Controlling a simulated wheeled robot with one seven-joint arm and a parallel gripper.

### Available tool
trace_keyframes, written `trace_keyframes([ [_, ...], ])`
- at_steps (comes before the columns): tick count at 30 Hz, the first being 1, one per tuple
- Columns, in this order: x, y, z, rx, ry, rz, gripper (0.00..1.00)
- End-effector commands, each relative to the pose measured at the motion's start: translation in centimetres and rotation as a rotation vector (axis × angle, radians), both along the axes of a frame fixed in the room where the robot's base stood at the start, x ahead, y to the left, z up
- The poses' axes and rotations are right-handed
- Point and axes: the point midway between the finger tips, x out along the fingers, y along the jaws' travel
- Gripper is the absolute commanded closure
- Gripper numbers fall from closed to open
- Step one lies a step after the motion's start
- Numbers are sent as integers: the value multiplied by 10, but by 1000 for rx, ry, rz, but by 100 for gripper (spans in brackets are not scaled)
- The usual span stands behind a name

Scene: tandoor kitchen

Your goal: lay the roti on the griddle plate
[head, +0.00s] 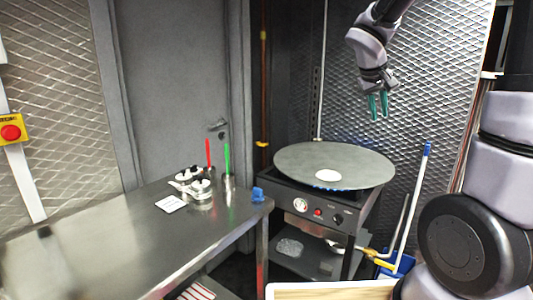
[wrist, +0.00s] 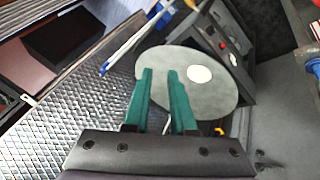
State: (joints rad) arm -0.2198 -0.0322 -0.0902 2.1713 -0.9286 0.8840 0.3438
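The roti (head: 328,176) is a small pale round disc lying flat on the griddle plate (head: 300,158), near its front edge in the head view. The plate is a large grey round disc on top of a dark stove. In the wrist view the roti (wrist: 199,74) lies on the plate (wrist: 215,100), to the right of the fingers. My gripper (head: 377,108) is raised above the plate's right back side, apart from both. Its two green fingers (wrist: 163,90) are spaced apart with nothing between them, so it is open and empty.
The stove front (head: 312,210) has knobs and a gauge. A steel table (head: 110,235) at left holds jars, white cups and red and green-handled tools. A blue-tipped pole (head: 415,190) leans right of the stove. A mesh wall stands behind.

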Motion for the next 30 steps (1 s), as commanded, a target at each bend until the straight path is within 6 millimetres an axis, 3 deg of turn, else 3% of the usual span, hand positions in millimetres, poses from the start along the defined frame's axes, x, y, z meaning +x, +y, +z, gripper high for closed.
trace_keyframes([
  [3, -51, 4, 21, 155, -38, -70, 76],
  [9, -128, 29, 44, 416, -113, -142, 76],
  [15, -183, 59, 57, 631, -194, -167, 76],
  [21, -205, 76, 63, 733, -240, -168, 76],
  [30, -208, 78, 63, 746, -244, -167, 76],
])
